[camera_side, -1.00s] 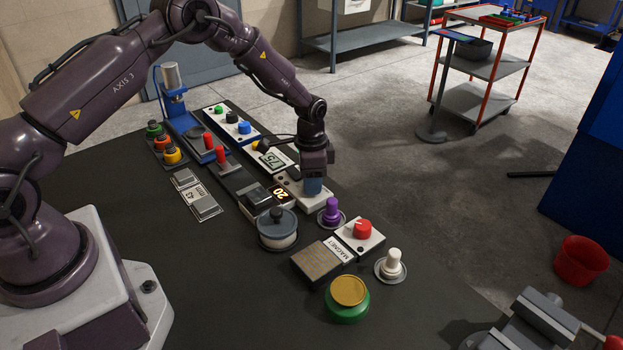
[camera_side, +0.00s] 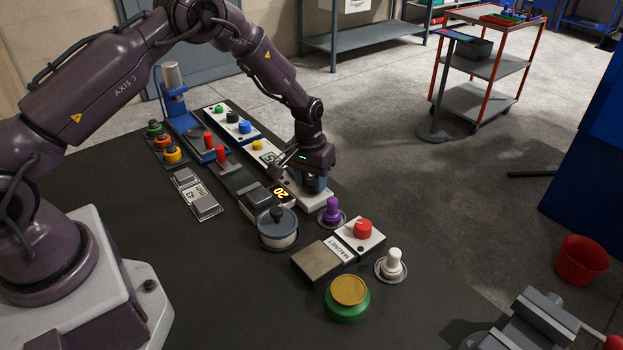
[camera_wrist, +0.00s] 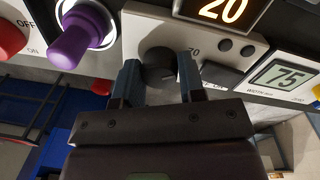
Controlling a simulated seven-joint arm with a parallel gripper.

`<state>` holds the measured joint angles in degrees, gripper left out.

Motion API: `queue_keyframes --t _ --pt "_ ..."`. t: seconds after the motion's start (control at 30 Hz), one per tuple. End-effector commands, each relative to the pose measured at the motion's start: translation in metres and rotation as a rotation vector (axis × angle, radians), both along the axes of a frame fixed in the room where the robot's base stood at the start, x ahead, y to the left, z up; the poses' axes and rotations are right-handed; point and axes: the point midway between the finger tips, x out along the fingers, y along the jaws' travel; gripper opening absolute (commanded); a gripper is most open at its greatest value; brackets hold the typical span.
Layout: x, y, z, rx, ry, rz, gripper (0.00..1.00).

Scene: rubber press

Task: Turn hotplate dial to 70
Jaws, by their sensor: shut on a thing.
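The hotplate dial (camera_wrist: 158,60) is a dark round knob on a white panel (camera_wrist: 140,28) in the wrist view, with a "70" mark at its right. My gripper (camera_wrist: 159,72) has one blue-grey finger on each side of the dial and is shut on it. In the side view my gripper (camera_side: 314,187) is low over the white panel (camera_side: 318,202) and hides the dial. A lit orange display (camera_wrist: 222,10) next to the panel reads 20; it also shows in the side view (camera_side: 282,193). The dial's pointer cannot be made out.
A purple knob (camera_side: 332,211) stands close beside the panel, with a red dial (camera_side: 362,229) beyond it. A grey-lidded pot (camera_side: 277,228) is in front. A width display (camera_wrist: 282,77) reads 75. Bare dark table lies toward the front left.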

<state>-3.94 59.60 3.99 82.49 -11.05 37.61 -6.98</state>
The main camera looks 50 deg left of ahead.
Motion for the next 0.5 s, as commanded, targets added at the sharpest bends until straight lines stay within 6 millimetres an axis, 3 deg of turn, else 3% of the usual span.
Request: queue_keyframes --t 0.5 --pt "0.0012 -0.0009 0.0012 -0.001 -0.004 0.215 0.13"
